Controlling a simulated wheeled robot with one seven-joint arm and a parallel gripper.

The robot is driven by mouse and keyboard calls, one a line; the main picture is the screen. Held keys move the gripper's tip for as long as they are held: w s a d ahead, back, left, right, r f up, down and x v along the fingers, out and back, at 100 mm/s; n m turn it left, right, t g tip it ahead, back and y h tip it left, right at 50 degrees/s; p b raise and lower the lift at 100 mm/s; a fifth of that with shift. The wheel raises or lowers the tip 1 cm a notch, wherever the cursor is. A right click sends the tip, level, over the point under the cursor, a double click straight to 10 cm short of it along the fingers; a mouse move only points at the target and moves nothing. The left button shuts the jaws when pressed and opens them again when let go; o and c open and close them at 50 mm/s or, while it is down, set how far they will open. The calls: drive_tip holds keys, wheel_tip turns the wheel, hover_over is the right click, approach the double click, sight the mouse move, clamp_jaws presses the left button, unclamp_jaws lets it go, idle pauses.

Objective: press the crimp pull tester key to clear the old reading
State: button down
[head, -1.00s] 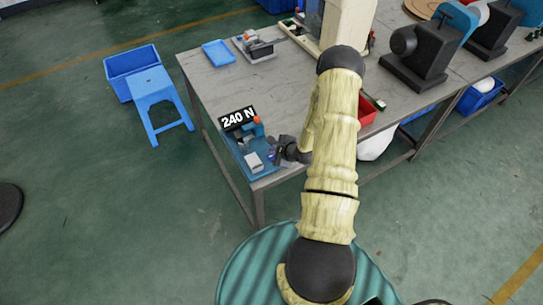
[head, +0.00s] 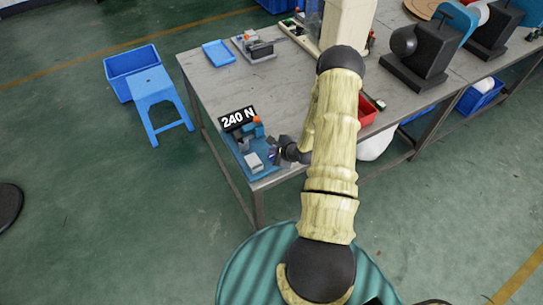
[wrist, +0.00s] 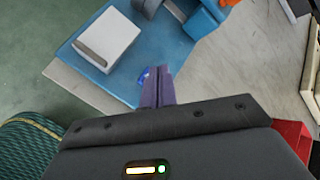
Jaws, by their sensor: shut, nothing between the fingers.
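The crimp pull tester (head: 241,150) stands on the near left corner of the workbench, with a blue base, an orange-topped part and a pale block. Its black display (head: 238,119) reads 240 N. In the wrist view the blue base (wrist: 120,82) carries the white block (wrist: 108,40). My gripper (head: 273,156) is at the right edge of the tester. In the wrist view its purple fingers (wrist: 157,75) are together and empty, over the base's edge. A small bright blue piece, maybe the key (wrist: 144,75), shows beside the fingertips, partly hidden; I cannot tell whether they touch it.
A red bin (head: 367,112) sits on the bench right of my arm. A blue tray (head: 219,53) and another device (head: 256,47) lie farther back. A blue stool (head: 158,98) stands left of the bench. The bench top between tester and tray is clear.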

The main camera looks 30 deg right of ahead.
drive_tip(key=shift+f, duration=0.15)
drive_tip(key=shift+f, duration=0.3)
drive_tip(key=shift+f+b, duration=0.5)
drive_tip(key=shift+b, duration=0.05)
idle(1.0)
drive_tip(key=shift+r, duration=0.1)
drive_tip(key=shift+r+p, duration=0.75)
drive_tip(key=shift+r, duration=0.05)
drive_tip(key=shift+s, duration=0.1)
drive_tip(key=shift+r, duration=0.1)
